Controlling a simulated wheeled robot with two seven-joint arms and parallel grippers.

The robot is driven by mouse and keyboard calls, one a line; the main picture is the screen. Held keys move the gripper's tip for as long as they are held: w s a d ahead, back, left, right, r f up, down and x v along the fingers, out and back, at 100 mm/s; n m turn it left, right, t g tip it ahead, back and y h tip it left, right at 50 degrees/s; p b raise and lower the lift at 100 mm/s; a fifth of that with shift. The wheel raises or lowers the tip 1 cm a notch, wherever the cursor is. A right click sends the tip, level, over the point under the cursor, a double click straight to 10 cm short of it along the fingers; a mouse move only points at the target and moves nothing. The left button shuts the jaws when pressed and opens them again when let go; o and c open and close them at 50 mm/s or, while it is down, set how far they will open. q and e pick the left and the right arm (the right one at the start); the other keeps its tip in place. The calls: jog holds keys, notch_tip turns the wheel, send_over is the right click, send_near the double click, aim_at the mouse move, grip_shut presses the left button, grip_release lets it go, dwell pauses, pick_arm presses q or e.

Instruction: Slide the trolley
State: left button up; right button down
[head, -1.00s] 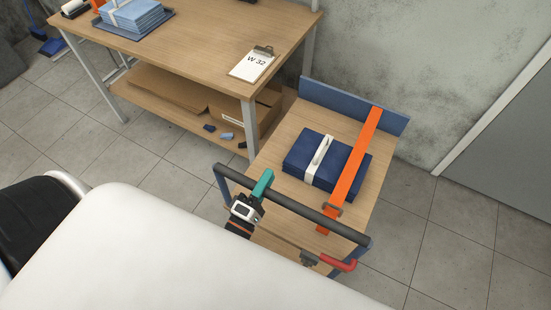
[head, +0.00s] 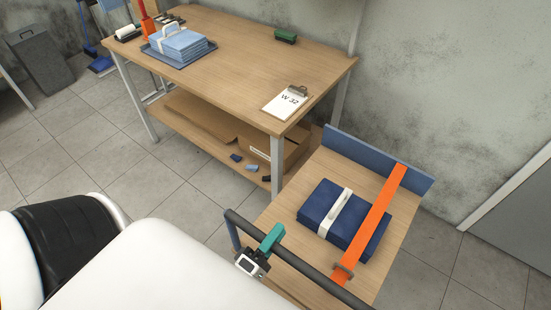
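The trolley has a wooden deck (head: 288,200), a blue end board (head: 380,162) and a dark push handle (head: 310,271) on its near side. A dark blue folded stack (head: 321,204) with a white band lies on the deck, under or beside an orange strap (head: 375,222). My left gripper (head: 272,239) is at the left part of the handle, its teal finger lying across the bar. The other finger is hidden, so I cannot tell whether it is closed on the bar. My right gripper is out of view.
A wooden table (head: 225,75) stands close to the trolley's left, holding a clipboard (head: 283,104), a tray of light blue cloths (head: 180,46) and a green object (head: 285,37). Cardboard boxes (head: 262,152) sit on its lower shelf. A stained wall (head: 450,90) rises behind the trolley. Tiled floor (head: 420,270) shows at right.

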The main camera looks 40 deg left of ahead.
pick_arm(q)
jog(key=shift+o, duration=1)
jog(key=s+f+b, duration=0.2)
jog(key=s+b, duration=0.2)
jog(key=s, duration=0.7)
jog(key=shift+s+a, duration=0.2)
jog(key=shift+s, duration=0.2)
jog(key=shift+f, duration=0.15)
